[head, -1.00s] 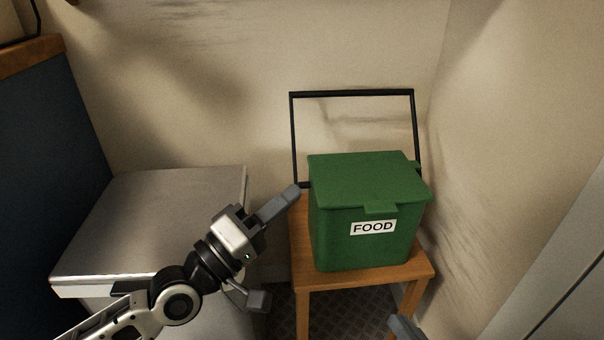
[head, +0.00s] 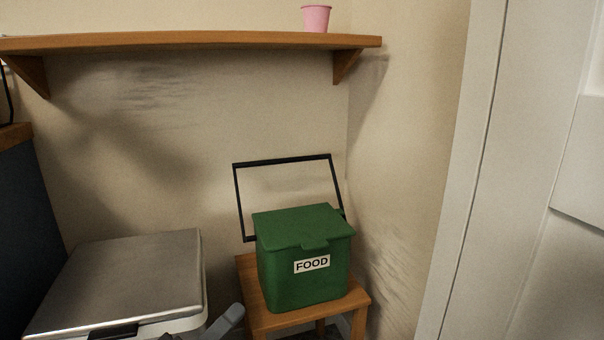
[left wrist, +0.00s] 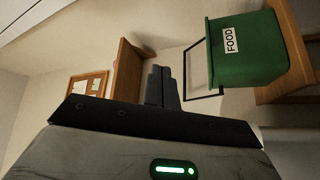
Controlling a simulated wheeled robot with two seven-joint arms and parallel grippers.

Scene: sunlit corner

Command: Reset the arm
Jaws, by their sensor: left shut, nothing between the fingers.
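My left gripper (head: 228,320) shows only as a grey finger at the bottom edge of the head view, left of the stool. In the left wrist view its two fingers (left wrist: 162,88) are together, with nothing between them. A green bin (head: 297,288) labelled FOOD, with its lid closed and its black handle raised, stands on a wooden stool (head: 357,299). The bin also shows sideways at the right of the left wrist view (left wrist: 245,65), apart from the fingers. My right gripper is not in view.
A silver-topped box (head: 130,275) stands at the lower left. A wooden shelf (head: 190,41) with a pink cup (head: 316,18) on it spans the wall above. A white door (head: 560,230) is at the right. The wall space between shelf and bin is clear.

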